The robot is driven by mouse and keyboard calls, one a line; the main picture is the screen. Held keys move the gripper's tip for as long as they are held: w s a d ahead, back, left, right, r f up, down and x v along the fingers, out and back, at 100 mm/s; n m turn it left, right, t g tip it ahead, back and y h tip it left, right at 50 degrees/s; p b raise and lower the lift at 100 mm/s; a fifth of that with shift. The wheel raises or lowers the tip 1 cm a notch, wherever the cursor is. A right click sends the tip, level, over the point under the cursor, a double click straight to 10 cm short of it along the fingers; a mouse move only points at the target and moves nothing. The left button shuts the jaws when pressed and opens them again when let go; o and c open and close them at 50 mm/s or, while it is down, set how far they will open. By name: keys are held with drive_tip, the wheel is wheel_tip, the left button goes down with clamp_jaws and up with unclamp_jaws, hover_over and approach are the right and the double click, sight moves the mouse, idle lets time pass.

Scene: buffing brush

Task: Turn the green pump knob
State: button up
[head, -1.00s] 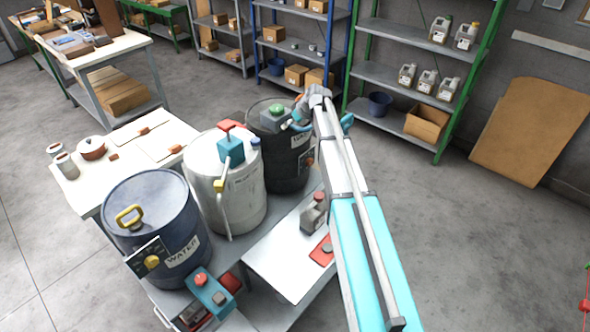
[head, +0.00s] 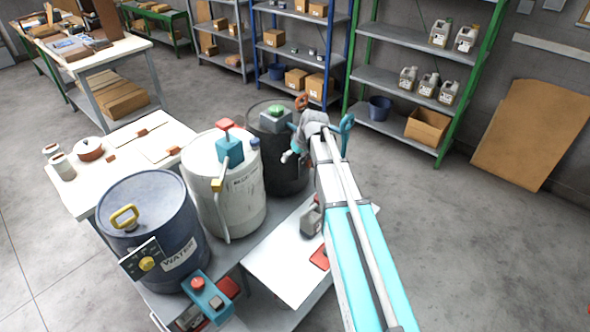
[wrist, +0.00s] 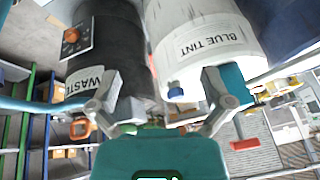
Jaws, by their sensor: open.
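The green pump knob (head: 277,110) sits on a grey pump head on top of the dark waste drum (head: 283,172), behind the white drum. My gripper (head: 290,156) is to the right of and nearer than the knob, apart from it, at the drum's near right side. In the wrist view my gripper (wrist: 165,100) shows its two grey fingers spread wide with nothing between them. A thin green patch (wrist: 150,127) shows between the fingers' bases; I cannot tell whether it is the knob. The waste drum also shows in the wrist view (wrist: 120,45).
The white blue-tint drum (head: 228,185) with a teal pump and red knob stands close by. The blue water drum (head: 152,215) stands at front left. An orange handle (head: 302,101) is beside the green knob. Floor on the right is clear.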

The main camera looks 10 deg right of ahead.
drive_tip(key=shift+s+a+f+m+b, duration=0.1)
drive_tip(key=shift+s+f+m+b, duration=0.2)
drive_tip(key=shift+s, duration=0.55)
drive_tip(key=shift+s+a+f+b, duration=0.1)
drive_tip(key=shift+s+f, duration=0.3)
drive_tip(key=shift+s, duration=0.45)
drive_tip(key=shift+s, duration=0.1)
drive_tip(key=s+f+m+g+h, duration=0.1)
drive_tip(key=s+m+g+h, duration=0.2)
drive_tip(key=s, duration=1.8)
drive_tip(key=shift+s+d+m, duration=0.2)
drive_tip(key=shift+m, duration=0.2)
